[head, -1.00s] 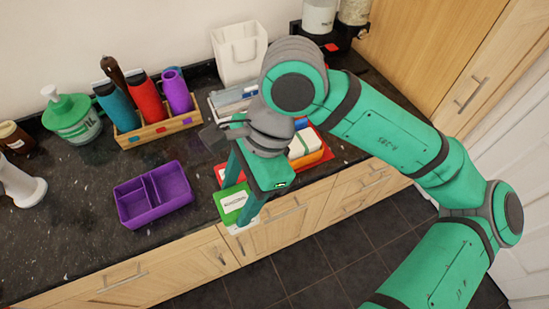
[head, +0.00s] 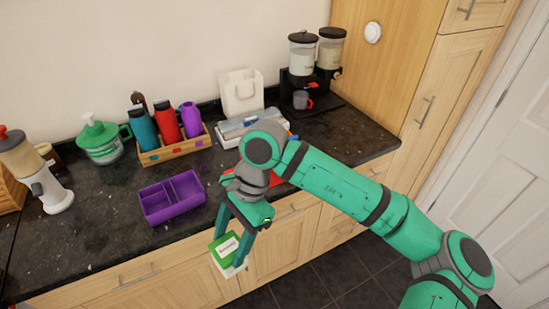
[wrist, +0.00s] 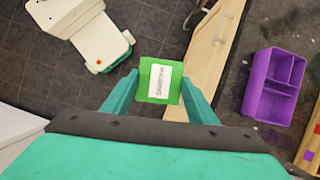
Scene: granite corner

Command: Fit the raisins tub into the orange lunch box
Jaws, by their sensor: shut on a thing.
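My gripper (head: 231,250) is shut on a small tub with a green lid and white label (head: 226,246), the raisins tub as far as I can tell. The wrist view shows the tub (wrist: 158,82) between both fingertips, lid towards the camera. It hangs in the air just off the counter's front edge, over the cabinet fronts and floor. The orange lunch box is hidden behind my arm in the head view and is out of the wrist view. Only a red patch (head: 275,178), like a mat, shows beside my wrist.
An empty purple divided box (head: 158,212) stands on the dark counter (head: 95,235), left of my gripper. Behind it is a wooden caddy (head: 176,152) with bottles. A white bag (head: 242,93), a white tray (head: 228,139) and a dispenser (head: 303,60) stand farther back. The front-left counter is clear.

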